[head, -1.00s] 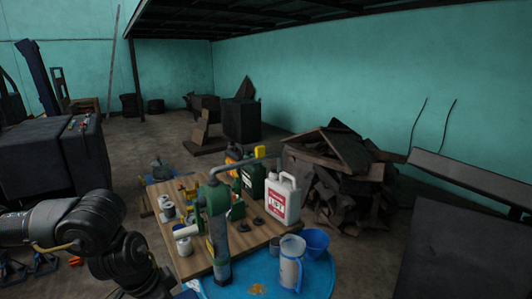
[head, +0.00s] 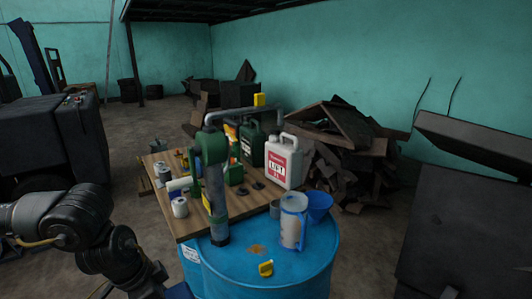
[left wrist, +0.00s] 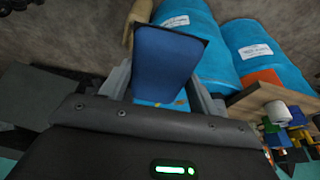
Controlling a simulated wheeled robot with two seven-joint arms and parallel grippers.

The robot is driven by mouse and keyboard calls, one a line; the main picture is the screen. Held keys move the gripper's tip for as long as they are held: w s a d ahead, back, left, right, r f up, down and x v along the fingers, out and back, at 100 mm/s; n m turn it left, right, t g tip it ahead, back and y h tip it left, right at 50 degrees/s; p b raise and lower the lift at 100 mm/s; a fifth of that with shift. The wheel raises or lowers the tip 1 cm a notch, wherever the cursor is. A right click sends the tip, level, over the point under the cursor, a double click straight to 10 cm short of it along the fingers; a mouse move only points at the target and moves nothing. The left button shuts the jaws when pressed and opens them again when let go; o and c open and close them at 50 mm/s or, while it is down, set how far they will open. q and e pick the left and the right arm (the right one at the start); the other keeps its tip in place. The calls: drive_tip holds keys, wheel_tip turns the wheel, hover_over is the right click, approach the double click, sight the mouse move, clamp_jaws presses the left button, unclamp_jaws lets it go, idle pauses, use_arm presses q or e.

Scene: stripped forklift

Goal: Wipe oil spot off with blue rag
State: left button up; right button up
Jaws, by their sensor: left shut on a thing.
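The oil spot (head: 257,249) is a small brown-orange patch on the top of the blue drum (head: 215,262) in the head view. My left gripper (left wrist: 160,92) is shut on the blue rag (left wrist: 166,62), which stands out between its fingers as a dark blue panel in the left wrist view. In the head view only a bit of blue (head: 180,291) shows at the bottom edge by my left arm, left of the drum. The rag is apart from the spot. My right gripper is not in view.

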use_arm(q)
drive_tip(key=s+f+n, duration=0.2)
drive_tip(key=f, duration=0.5)
drive_tip(key=s+f+n+t+y, duration=0.1)
drive_tip(key=f+n, duration=0.2)
drive_tip(key=f, duration=0.4)
drive_tip(key=shift+s+d+f, duration=0.15)
drive_tip(key=shift+s, duration=0.25)
